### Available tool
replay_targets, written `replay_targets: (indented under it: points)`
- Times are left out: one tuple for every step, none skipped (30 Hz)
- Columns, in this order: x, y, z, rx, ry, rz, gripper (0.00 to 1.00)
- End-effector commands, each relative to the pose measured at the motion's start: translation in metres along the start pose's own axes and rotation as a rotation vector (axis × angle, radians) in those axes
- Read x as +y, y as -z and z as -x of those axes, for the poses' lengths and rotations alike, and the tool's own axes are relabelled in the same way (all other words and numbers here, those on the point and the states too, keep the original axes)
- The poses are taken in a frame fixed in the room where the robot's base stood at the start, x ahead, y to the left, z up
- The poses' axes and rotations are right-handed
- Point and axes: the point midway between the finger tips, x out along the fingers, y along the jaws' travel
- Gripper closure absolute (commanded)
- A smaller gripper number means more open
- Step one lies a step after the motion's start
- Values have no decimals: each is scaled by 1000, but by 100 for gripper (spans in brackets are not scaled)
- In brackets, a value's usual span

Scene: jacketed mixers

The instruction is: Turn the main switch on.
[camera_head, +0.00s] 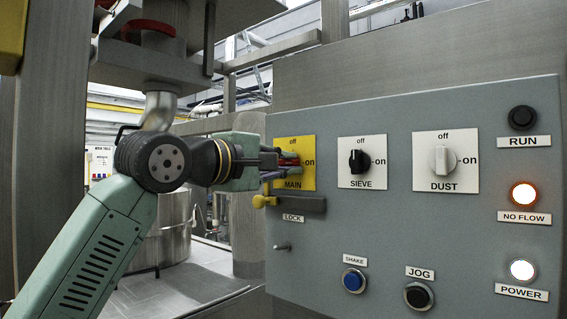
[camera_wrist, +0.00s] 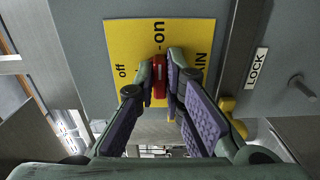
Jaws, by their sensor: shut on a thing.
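The main switch is a red knob (camera_head: 289,156) on a yellow plate (camera_head: 297,183) at the left of the grey panel. My gripper (camera_head: 284,161) comes in from the left and is shut on this knob. In the wrist view, the red knob (camera_wrist: 159,72) sits between the fingertips (camera_wrist: 166,75), one finger on each side. The knob's visible long side lies in line with the "on" mark (camera_wrist: 159,35), and the "off" mark (camera_wrist: 122,72) is to its side. The fingers hide part of the knob and of the plate in the head view.
A yellow-ended lock lever (camera_head: 264,201) lies just below the main plate, close under my fingers. To the right are the black sieve switch (camera_head: 357,161) and the white dust switch (camera_head: 442,160). The no flow lamp (camera_head: 523,195) and power lamp (camera_head: 522,270) are lit.

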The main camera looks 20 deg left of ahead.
Motion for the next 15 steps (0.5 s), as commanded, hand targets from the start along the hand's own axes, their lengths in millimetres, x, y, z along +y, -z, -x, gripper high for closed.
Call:
replay_targets:
  points:
    - [0,-1,0,-1,0,-3,100]
    - [0,-1,0,-1,0,-3,100]
    - [0,-1,0,-1,0,-3,100]
    - [0,-1,0,-1,0,-3,100]
    - [0,-1,0,-1,0,-2,100]
    - [0,-1,0,-1,0,-2,89]
    - [0,-1,0,-1,0,-2,87]
    - [0,-1,0,-1,0,-2,85]
    - [0,-1,0,-1,0,-2,82]
    - [0,0,0,0,0,-2,80]
    - [0,0,0,0,0,-1,78]
    - [0,0,0,0,0,-1,75]
    - [0,0,0,0,0,-1,73]
    - [0,0,0,0,0,-1,71]
    - [0,0,0,0,0,-1,70]
